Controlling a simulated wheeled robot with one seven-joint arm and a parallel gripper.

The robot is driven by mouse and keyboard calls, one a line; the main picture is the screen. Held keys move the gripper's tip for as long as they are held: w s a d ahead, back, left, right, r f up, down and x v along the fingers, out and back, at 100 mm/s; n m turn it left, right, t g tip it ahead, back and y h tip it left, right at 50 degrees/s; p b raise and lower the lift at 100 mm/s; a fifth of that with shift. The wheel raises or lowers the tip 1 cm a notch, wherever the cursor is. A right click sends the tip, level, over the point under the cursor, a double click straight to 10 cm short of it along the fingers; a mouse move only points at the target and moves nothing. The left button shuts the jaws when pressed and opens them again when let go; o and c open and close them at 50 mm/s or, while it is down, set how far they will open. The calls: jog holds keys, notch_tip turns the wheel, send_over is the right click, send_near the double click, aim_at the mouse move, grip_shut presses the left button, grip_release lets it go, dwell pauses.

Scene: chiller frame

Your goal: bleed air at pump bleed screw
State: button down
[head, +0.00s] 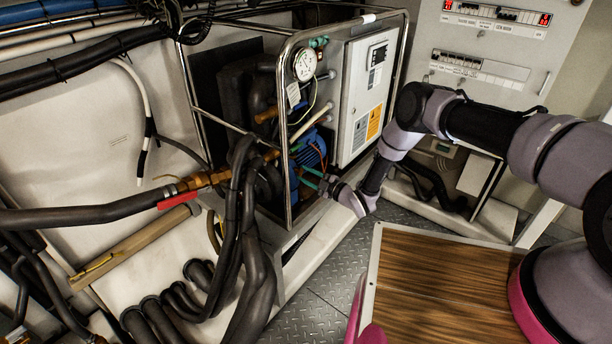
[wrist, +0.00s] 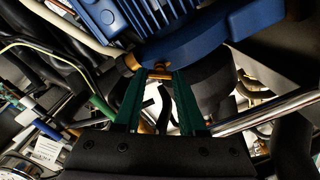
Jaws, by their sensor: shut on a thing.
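The blue pump (head: 311,152) sits inside the tubular frame in the head view. It fills the upper middle of the wrist view (wrist: 190,40). A small brass bleed screw (wrist: 161,74) sticks out below the blue housing in the wrist view. My gripper (head: 308,177) reaches into the frame from the right with its green fingers at the pump. In the wrist view my gripper (wrist: 159,80) has its two green fingertips closed on either side of the brass screw. The screw is too small to make out in the head view.
The frame's steel tube (head: 288,190) stands close beside my fingers. A pressure gauge (head: 304,65) and a white control box (head: 366,90) are above. Black insulated hoses (head: 250,260) lie to the left. The checker-plate floor (head: 310,318) in front is clear.

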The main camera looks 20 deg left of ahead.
jog(key=shift+f, duration=0.1)
jog(key=shift+c, duration=2.4)
grip_release()
jog(key=v, duration=1.1)
